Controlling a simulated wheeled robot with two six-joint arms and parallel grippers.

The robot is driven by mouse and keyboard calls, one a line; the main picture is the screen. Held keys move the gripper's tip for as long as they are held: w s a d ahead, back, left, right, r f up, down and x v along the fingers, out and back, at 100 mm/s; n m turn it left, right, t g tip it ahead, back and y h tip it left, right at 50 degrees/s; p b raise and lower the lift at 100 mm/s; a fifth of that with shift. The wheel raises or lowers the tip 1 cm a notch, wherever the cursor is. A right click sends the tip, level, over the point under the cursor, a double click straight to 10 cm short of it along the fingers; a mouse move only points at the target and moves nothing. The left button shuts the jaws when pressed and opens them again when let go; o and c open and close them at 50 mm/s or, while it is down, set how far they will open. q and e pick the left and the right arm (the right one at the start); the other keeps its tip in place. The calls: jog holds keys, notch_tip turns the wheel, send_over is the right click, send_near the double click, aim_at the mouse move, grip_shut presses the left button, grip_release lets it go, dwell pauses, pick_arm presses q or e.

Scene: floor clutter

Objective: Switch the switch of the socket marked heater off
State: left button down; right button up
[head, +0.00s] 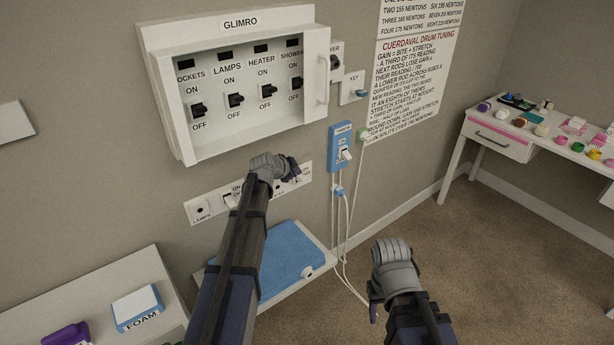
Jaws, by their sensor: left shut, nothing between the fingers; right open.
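A white socket strip (195,212) is fixed to the wall below the breaker box. Its left end is marked LAMPS, with a switch (229,200) beside an ON mark. My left gripper (293,168) is shut and empty in front of the strip's right part, its dark fingertips near the switch area there. The gripper and arm hide the strip's middle. The small lettering at the right end is too small to read surely, so I cannot tell the heater switch's position. My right gripper (374,303) is open and empty, low on the right over the carpet.
The GLIMRO breaker box (160,75) has several labelled switches, including a HEATER one (268,91). A blue switched socket (340,150) with hanging cables is right of the strip. A shelf with a blue top (285,250) lies below. A cluttered desk (500,140) stands right.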

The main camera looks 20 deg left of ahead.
pick_arm(q)
jog(key=b, duration=0.7)
send_over(304, 178)
jog(key=s+d, duration=0.2)
jog(key=s, duration=0.1)
notch_tip(304, 178, down, 7)
jog(key=shift+w+a+f+b, duration=0.2)
jog(key=shift+a+f+b, duration=0.4)
jog(key=shift+f+b, duration=0.3)
jog(key=shift+w+a+f+b, duration=0.2)
jog(key=shift+a+f+b, duration=0.05)
jog(key=shift+f+b, duration=0.15)
jog(key=shift+s+d+f+b, duration=0.15)
jog(key=shift+f+b, duration=0.1)
jog(key=shift+b, duration=0.25)
jog(key=shift+m+t, duration=0.3)
